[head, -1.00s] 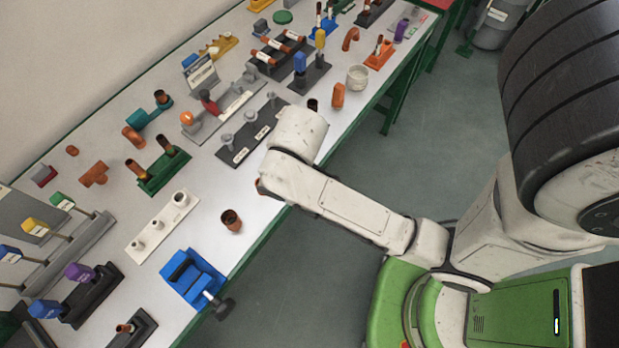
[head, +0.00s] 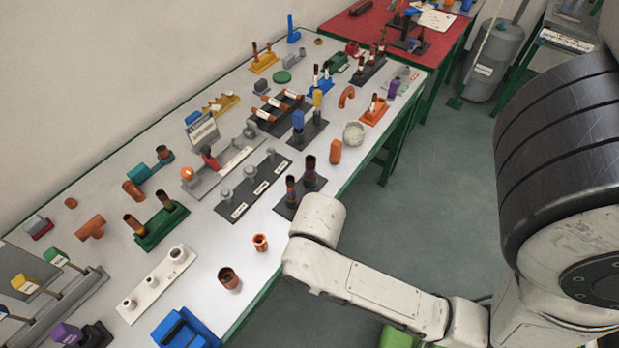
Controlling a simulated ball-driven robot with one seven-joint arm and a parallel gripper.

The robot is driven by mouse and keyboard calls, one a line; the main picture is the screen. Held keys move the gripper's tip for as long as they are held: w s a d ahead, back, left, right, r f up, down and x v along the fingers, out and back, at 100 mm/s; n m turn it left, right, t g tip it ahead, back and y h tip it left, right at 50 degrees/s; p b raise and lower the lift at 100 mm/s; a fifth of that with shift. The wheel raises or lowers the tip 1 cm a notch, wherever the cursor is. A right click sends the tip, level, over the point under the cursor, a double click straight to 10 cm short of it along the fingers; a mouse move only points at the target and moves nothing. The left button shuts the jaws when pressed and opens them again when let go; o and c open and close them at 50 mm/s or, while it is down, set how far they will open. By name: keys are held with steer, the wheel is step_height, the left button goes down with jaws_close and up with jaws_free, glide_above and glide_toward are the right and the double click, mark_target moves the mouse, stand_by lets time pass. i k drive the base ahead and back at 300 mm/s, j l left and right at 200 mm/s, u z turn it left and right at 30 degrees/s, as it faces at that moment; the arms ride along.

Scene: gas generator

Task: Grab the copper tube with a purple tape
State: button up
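Two copper tubes stand upright in a black holder (head: 288,208) near the table's front edge. The right tube (head: 310,168) and the left tube (head: 291,188) both have dark, purplish bands that look like tape; the colour is hard to make out at this size. The white end of my arm stands just to the right of and in front of the holder. My gripper is not visible, so its opening and anything in it cannot be seen.
The white table (head: 206,228) carries many fittings.

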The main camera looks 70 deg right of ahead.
mark_target(311, 160)
steer(key=k+l, duration=0.1)
steer(key=k, duration=0.35)
steer(key=k+l, duration=0.15)
steer(key=k, duration=0.3)
steer(key=j+z, duration=0.05)
